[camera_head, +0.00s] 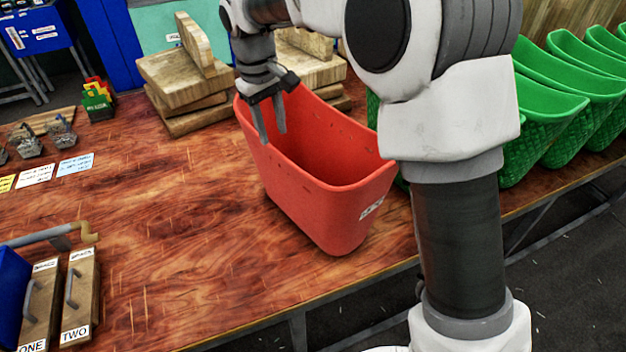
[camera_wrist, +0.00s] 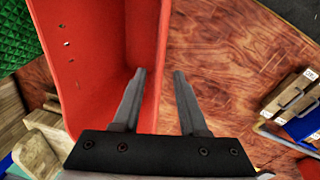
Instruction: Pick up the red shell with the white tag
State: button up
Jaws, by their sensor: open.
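The red shell (camera_head: 318,205) is an open-topped bin standing upright on the wooden table, with a white tag (camera_head: 371,209) on its near right end. My gripper (camera_head: 270,140) is open and points down at the shell's left wall, near its far left end. In the wrist view my gripper (camera_wrist: 158,75) has one finger over the inside of the red shell (camera_wrist: 95,50) and the other outside, above the table. The shell's wall lies between the fingers. I cannot tell whether either finger touches it. The tag is not seen in the wrist view.
Wooden blocks (camera_head: 182,75) stand close behind the shell. Green shells (camera_head: 545,110) line the right side, partly hidden by my arm. Handled wooden blocks (camera_head: 80,295) labelled ONE and TWO lie at the front left. The table left of the shell (camera_head: 190,220) is clear.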

aim_at(278, 149)
jog(key=f, duration=0.6)
jog(key=w+d+f, duration=0.1)
jog(key=f, duration=0.2)
jog(key=shift+p, duration=0.3)
grip_shut()
dwell(1.1)
